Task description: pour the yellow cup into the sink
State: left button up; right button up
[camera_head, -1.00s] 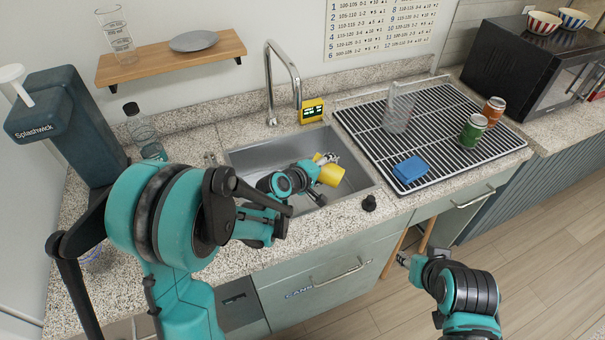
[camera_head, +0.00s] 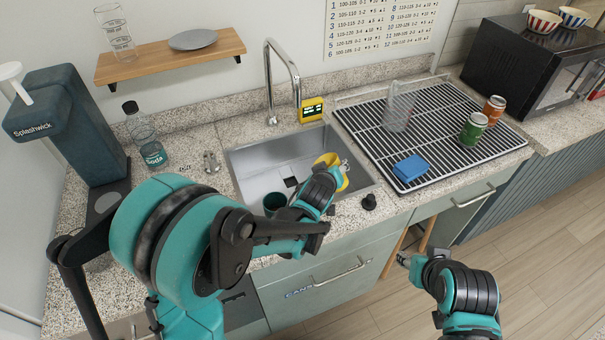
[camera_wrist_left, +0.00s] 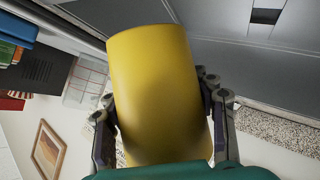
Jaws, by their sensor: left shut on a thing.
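The yellow cup (camera_head: 328,158) is over the right part of the sink (camera_head: 262,158) in the head view. My left gripper (camera_head: 344,167) is shut on the cup. In the left wrist view, the yellow cup (camera_wrist_left: 158,95) fills the middle, with a finger of the left gripper (camera_wrist_left: 160,105) on each side. Its contents do not show, and my wrist hides part of it in the head view. My right gripper (camera_head: 403,259) is low in front of the cabinets, away from the cup; its fingers are too small to read.
The faucet (camera_head: 283,75) arches behind the sink. A drying rack (camera_head: 455,105) at the right holds a clear glass (camera_head: 398,110), a blue sponge (camera_head: 410,168) and two cans. A soda bottle (camera_head: 147,140) stands left of the sink. A small black knob (camera_head: 369,202) is on the front counter.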

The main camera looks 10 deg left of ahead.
pick_arm(q)
jog(key=shift+s+d+r+m+y, duration=0.15)
jog(key=shift+d+r+m+y, duration=0.3)
jog(key=shift+d+m+y, duration=0.2)
jog(key=shift+s+d+r+m+t+y+b, duration=0.1)
jog(key=shift+d+r+m+t+y+b, duration=0.35)
jog(key=shift+d+m+y, duration=0.2)
jog(key=shift+d+f+b, duration=0.1)
jog(key=shift+f+b, duration=0.15)
jog(key=shift+b, duration=0.15)
jog(key=shift+s+d+m+y+b, duration=0.1)
jog(key=shift+d+m+y+b, duration=0.05)
jog(key=shift+m+y+b, duration=0.3)
jog(key=shift+t, duration=0.25)
